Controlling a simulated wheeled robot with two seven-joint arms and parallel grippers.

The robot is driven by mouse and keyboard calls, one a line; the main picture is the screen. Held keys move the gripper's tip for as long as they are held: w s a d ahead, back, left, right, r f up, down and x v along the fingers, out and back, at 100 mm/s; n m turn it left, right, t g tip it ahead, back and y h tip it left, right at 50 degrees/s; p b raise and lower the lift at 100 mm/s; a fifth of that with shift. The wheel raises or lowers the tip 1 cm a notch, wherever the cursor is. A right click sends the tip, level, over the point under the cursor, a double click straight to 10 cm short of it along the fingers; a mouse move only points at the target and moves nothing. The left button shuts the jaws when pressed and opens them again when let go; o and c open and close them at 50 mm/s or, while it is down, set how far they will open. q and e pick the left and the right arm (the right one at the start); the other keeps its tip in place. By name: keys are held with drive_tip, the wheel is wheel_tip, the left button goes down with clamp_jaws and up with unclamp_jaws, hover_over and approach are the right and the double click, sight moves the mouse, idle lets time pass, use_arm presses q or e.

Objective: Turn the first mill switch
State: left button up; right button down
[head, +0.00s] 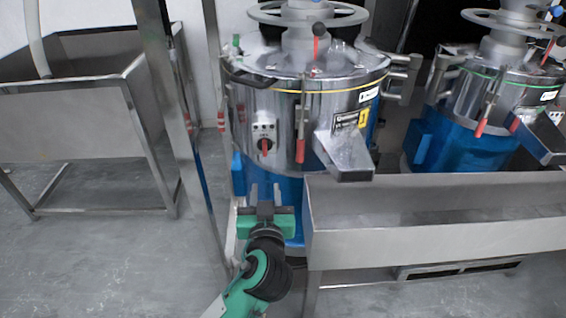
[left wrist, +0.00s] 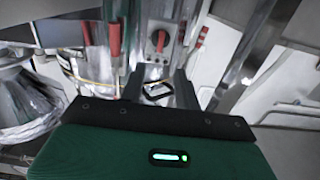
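The first mill (head: 290,105) is a steel drum on a blue base. Its switch is a red knob (head: 265,145) on a small pale panel on the front. In the left wrist view the red knob (left wrist: 158,40) shows beyond the fingers, on its panel. My left gripper (head: 265,190), with a green body, is below the switch in the head view, in front of the blue base. In the left wrist view its two dark fingers (left wrist: 159,84) are spread apart and do not touch the knob. My right gripper is not in view.
A red-handled lever (head: 300,135) and a steel spout (head: 345,155) are right of the switch. A steel trough (head: 430,220) stands in front, at right. A steel post (head: 180,120) rises at left. A second mill (head: 490,120) is farther right.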

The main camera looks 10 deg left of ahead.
sight(265, 150)
use_arm(q)
drive_tip(key=x, duration=1.3)
drive_tip(key=shift+w+a+r+p, duration=0.15)
drive_tip(key=shift+w+r+p, duration=0.1)
drive_tip(key=shift+r+p, duration=0.1)
drive_tip(key=shift+c, duration=0.2)
clamp_jaws()
